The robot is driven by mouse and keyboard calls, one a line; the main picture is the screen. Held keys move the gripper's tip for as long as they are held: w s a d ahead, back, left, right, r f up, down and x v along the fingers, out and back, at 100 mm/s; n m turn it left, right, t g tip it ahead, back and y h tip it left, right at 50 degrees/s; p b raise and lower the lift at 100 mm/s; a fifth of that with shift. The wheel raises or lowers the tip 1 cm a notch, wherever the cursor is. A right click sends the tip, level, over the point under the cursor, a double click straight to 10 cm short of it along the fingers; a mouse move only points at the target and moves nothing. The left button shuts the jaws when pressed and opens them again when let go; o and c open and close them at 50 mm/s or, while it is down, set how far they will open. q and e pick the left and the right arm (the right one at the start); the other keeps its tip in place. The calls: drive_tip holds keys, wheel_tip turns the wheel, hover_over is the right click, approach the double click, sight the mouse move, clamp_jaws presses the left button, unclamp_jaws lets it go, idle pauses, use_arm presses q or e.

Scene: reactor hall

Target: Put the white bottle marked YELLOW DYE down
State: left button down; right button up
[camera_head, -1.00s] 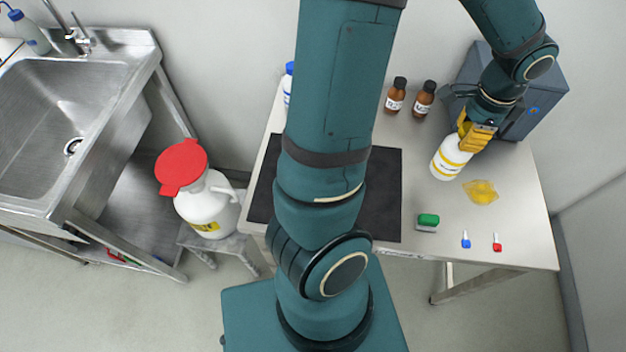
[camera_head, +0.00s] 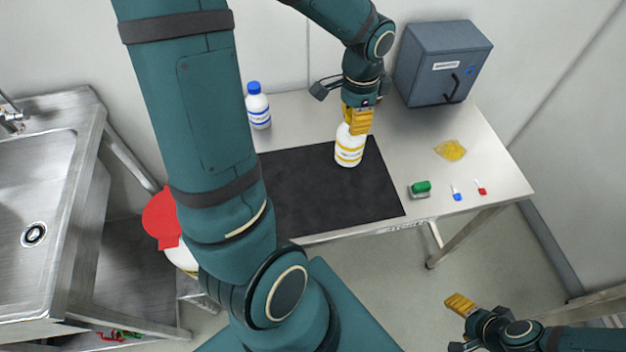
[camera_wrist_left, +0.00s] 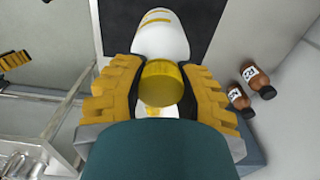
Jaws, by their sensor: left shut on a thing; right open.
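The white bottle with yellow bands (camera_head: 349,148) is upright or nearly so, over the right part of the black mat (camera_head: 310,205). I cannot tell whether its base touches the mat. My left gripper (camera_head: 357,120) is shut on its top from above. In the left wrist view the bottle (camera_wrist_left: 161,38) and its yellow cap (camera_wrist_left: 161,84) sit between the fingers. The lettering is not readable. My right gripper (camera_head: 460,304) is open and empty at lower right, away from the table; its yellow fingers also show at the left of the wrist view.
A white blue-capped bottle (camera_head: 257,106) stands behind the mat. A grey box (camera_head: 442,64), yellow bag (camera_head: 450,150), green item (camera_head: 420,188) and small blue (camera_head: 457,195) and red (camera_head: 481,188) items are right. Brown bottles (camera_wrist_left: 255,79) show in the wrist view. A sink (camera_head: 40,190) is left.

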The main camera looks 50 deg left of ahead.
sight(350, 147)
use_arm(q)
wheel_tip(350, 147, down, 10)
drive_tip(key=shift+w+b, duration=0.1)
drive_tip(key=shift+b, duration=1)
drive_tip(key=shift+f, duration=0.15)
drive_tip(key=c, duration=0.7)
unclamp_jaws()
drive_tip(key=shift+r, duration=0.25)
wheel_tip(350, 147, up, 12)
drive_tip(key=p, duration=0.2)
drive_tip(key=shift+p, duration=0.35)
